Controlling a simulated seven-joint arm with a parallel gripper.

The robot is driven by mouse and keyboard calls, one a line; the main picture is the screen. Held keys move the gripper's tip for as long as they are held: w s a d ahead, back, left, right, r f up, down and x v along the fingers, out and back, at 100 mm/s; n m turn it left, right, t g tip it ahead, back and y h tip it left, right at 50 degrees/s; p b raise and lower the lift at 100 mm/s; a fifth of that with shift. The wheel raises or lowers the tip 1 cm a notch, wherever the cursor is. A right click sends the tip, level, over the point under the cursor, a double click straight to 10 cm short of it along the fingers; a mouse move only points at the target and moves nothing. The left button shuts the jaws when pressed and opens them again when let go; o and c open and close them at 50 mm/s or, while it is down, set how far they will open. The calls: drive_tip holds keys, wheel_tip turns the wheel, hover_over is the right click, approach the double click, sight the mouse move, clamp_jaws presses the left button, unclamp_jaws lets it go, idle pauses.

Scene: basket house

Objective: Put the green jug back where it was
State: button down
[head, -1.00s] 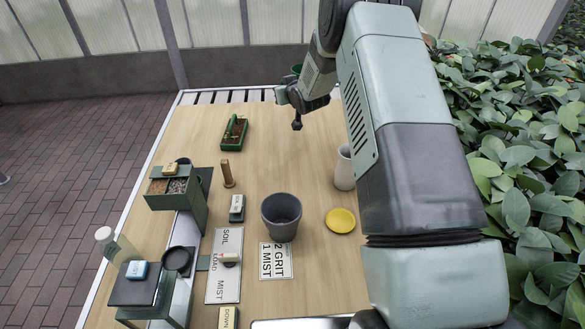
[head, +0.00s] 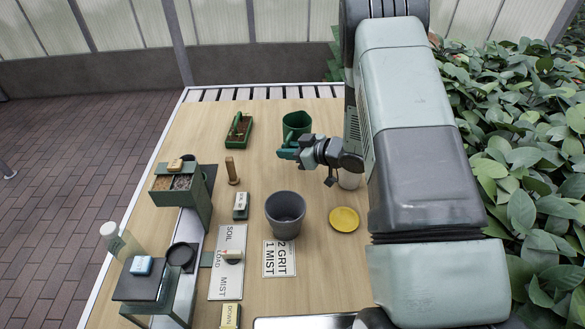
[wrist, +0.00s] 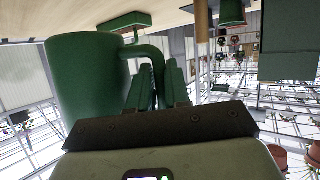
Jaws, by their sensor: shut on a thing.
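The green jug (head: 296,124) is at the back of the table in the head view, right of the small green planter box. My gripper (head: 286,153) is at its near side. The jug also fills the left of the wrist view (wrist: 85,85), with its handle (wrist: 152,58) between the fingers (wrist: 158,85). My gripper is shut on the handle. The jug looks upright in the head view. I cannot tell whether its base touches the table.
The green planter box (head: 239,130) stands left of the jug. Bare tabletop (head: 262,165) lies between the box and the pot.

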wheel_tip(320, 180, down, 8)
drive_tip(key=shift+r, duration=0.2)
idle(0.3)
drive_tip(key=c, duration=1.1)
unclamp_jaws()
drive_tip(key=shift+f, duration=0.1)
drive_tip(key=v, duration=1.2)
